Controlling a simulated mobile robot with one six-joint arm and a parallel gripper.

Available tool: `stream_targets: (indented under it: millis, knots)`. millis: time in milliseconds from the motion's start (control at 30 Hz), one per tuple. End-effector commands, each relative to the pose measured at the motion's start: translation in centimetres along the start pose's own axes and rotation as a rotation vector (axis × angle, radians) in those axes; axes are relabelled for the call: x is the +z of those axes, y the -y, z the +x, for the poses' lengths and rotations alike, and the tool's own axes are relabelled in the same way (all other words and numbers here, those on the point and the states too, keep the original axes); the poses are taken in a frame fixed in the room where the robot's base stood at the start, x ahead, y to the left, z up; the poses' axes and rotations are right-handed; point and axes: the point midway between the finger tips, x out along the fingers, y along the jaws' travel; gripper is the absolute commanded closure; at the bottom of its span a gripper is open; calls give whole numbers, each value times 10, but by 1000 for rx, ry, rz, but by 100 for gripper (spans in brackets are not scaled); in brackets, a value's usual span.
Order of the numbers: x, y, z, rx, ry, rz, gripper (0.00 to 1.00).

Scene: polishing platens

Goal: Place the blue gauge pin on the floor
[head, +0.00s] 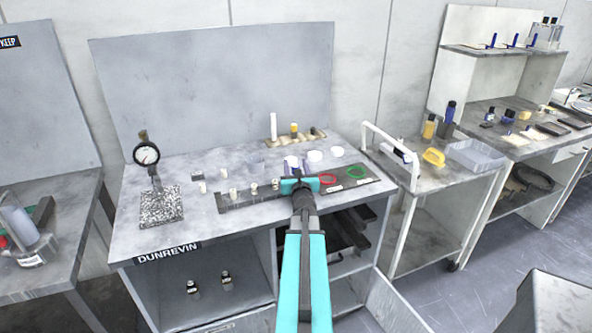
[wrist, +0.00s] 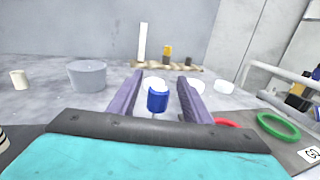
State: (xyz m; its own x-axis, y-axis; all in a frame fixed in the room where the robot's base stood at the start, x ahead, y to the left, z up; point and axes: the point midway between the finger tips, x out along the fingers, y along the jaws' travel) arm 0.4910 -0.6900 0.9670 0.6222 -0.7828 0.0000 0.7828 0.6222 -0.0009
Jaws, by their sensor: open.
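The blue gauge pin (wrist: 158,99) shows in the wrist view as a short upright blue cylinder on a thin pale stem, between the two purple fingers. My gripper (wrist: 159,88) is open, with a gap visible on each side of the pin's blue part. In the head view my gripper (head: 298,184) is over the dark strip (head: 236,204) on the grey bench; it largely hides what is between the fingers. The floor (head: 466,284) shows as grey tiles at the lower right.
Red (head: 327,179) and green (head: 356,172) rings lie right of my gripper. Small white cylinders stand along the strip on the left. A dial gauge stand (head: 150,165) is at the bench's left. A cart (head: 425,190) with a white handle adjoins the bench's right side.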

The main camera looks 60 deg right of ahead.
Motion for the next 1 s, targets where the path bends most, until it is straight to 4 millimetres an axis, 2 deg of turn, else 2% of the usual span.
stream_targets:
  millis: [100, 333, 1000]
  knots:
    - [0, 0, 12, 0, 0, 1, 55]
    - [0, 0, 25, -1, 0, 1, 55]
    - [-1, 0, 26, -1, 0, 0, 57]
